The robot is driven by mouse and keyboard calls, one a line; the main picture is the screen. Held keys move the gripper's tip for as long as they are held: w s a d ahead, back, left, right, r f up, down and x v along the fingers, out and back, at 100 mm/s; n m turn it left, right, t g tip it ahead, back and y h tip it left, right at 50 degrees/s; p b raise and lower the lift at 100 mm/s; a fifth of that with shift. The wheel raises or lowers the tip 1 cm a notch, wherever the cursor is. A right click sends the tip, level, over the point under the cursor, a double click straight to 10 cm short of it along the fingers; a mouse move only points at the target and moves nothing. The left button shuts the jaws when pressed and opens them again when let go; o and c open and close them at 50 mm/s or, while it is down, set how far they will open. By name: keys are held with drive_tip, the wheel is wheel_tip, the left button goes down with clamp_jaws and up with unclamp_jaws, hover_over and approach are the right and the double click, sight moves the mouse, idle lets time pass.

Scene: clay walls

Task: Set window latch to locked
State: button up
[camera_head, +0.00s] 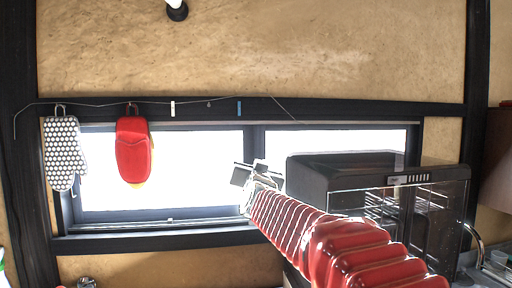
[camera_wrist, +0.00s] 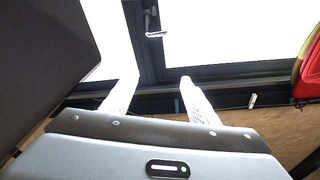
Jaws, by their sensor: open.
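The window (camera_head: 180,175) is a dark-framed, two-pane window with bright panes. In the wrist view, the window latch (camera_wrist: 155,34) sits on the dark middle upright; its small silver handle points sideways to the right. In the head view the latch cannot be made out and may be hidden behind my gripper (camera_head: 250,173), which is in front of the middle upright. In the wrist view my gripper (camera_wrist: 158,82) is open and empty, its two pale fingers apart. The latch shows beyond the fingertips, and I see no contact.
A black oven-like appliance (camera_head: 345,180) stands close right of my gripper; a dark surface (camera_wrist: 40,60) fills the wrist view's left. A red mitt (camera_head: 133,150) and a dotted mitt (camera_head: 62,153) hang left. A thin line with clips (camera_head: 172,108) runs above the window.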

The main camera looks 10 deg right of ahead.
drive_tip(key=shift+w+d+r+m+g+h, duration=0.1)
drive_tip(key=shift+d+r+m+h, duration=0.1)
drive_tip(key=shift+r+m+h, duration=0.9)
drive_tip(key=shift+w+d+r+m+g+h, duration=0.15)
drive_tip(key=shift+r+m+h, duration=0.3)
drive_tip(key=shift+m, duration=1.2)
drive_tip(key=shift+w+d+r+m+g+h, duration=0.1)
drive_tip(key=shift+d+r+m+h, duration=0.15)
drive_tip(key=shift+r+m+h, duration=0.8)
drive_tip(key=shift+f+m, duration=0.2)
drive_tip(key=shift+m, duration=0.2)
drive_tip(key=shift+c, duration=0.5)
